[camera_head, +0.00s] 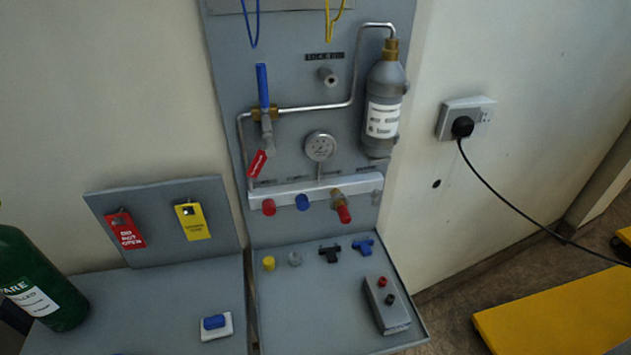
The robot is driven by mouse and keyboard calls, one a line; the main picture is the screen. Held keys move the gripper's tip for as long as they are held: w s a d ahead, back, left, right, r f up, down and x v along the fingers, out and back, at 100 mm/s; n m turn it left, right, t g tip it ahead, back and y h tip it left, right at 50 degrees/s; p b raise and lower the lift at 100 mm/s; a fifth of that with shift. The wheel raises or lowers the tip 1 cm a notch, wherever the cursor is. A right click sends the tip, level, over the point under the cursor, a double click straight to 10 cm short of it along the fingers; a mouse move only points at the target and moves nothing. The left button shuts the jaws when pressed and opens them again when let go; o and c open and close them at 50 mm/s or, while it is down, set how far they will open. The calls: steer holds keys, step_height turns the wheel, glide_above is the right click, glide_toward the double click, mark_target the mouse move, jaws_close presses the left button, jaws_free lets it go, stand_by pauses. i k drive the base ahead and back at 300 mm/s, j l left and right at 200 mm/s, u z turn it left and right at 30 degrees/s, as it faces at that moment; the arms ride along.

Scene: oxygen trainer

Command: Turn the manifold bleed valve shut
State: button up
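A pale manifold bar (317,188) runs across the lower part of the grey upright panel. A brass valve with a red handle (342,209) sticks out from its right part, the handle pointing down and forward; I take it for the bleed valve. Whether it stands open or shut I cannot tell. A red knob or cap (268,207) and a blue one (302,202) sit further left on the bar. A round gauge (320,146) is mounted above the bar. My gripper is not in view.
A blue-lever brass valve (263,90) with a hanging red tag and a grey cylinder (385,100) are on the panel. Below, the grey shelf (300,315) holds small caps, black and blue fittings and a grey box (386,305). A green bottle (38,285) stands left.

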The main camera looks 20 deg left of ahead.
mark_target(373, 195)
steer(key=i+l, duration=0.25)
steer(key=l, duration=0.15)
steer(key=i+l, duration=0.25)
steer(key=i+l+u, duration=0.1)
steer(key=i+l, duration=0.15)
steer(key=l, duration=0.25)
